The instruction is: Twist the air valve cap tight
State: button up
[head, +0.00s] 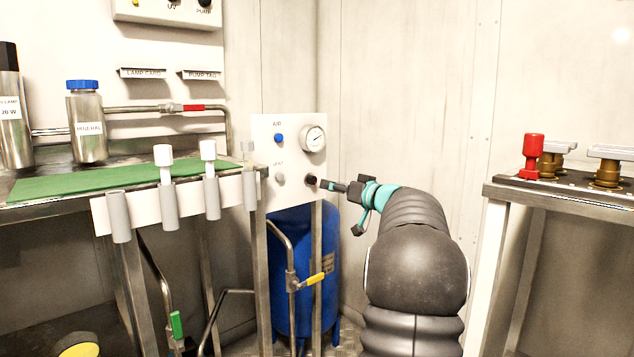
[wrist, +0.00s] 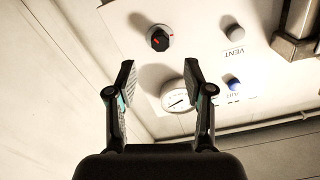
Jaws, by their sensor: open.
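A dark round cap (head: 311,180) sits at the lower right of the white panel, and I take it for the air valve cap. In the wrist view the cap (wrist: 159,40) is black with a red mark and stands on a pale round base. My gripper (head: 328,185) points at the panel just right of the cap. In the wrist view my gripper (wrist: 158,75) is open and empty. The cap shows beyond the fingertips, roughly centred between them, and the fingers do not close around it. Whether a fingertip touches the cap cannot be told.
The white panel (head: 259,150) also carries a pressure gauge (head: 313,139), a blue button (head: 279,138) and a grey vent button (head: 280,179). A blue tank (head: 318,260) stands below. A bench with a green mat (head: 60,184) is at left, another bench (head: 560,196) at right.

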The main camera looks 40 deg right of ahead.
aim_at(314, 181)
jog(key=w, duration=0.4)
jog(key=w+p, duration=0.1)
jog(key=w, duration=0.2)
jog(key=shift+w+a, duration=0.1)
jog(key=shift+a, duration=0.2)
grip_shut()
